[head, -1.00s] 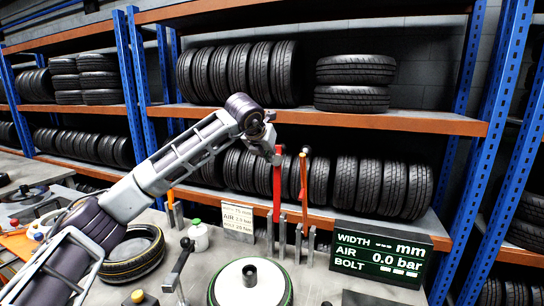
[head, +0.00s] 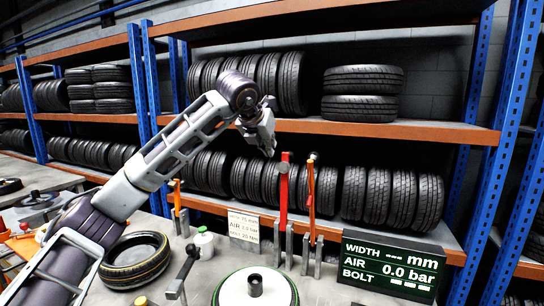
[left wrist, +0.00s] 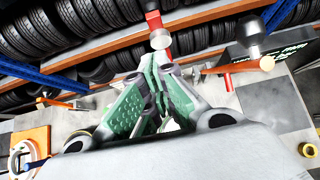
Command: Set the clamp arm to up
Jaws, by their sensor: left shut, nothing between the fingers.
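A red upright lever (head: 284,200) with a pale round knob stands in grey brackets behind the wheel. An orange upright lever (head: 311,200) stands just right of it. A dark lever (head: 183,272), tilted, stands left of the wheel; I cannot tell which of these is the clamp arm. My left gripper (head: 268,146) is shut and empty, above and left of the red lever's top and apparently apart from it. In the left wrist view its green-padded fingers (left wrist: 155,78) are together, with the red lever (left wrist: 154,20) beyond the tips. My right gripper is not in view.
A wheel (head: 255,286) with a central post lies at the front. A display (head: 390,265) reads 0.0 bar. A white sign (head: 243,228), a loose tyre (head: 135,262) and a white bottle (head: 204,243) are on the bench. Tyre shelves (head: 400,130) stand close behind.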

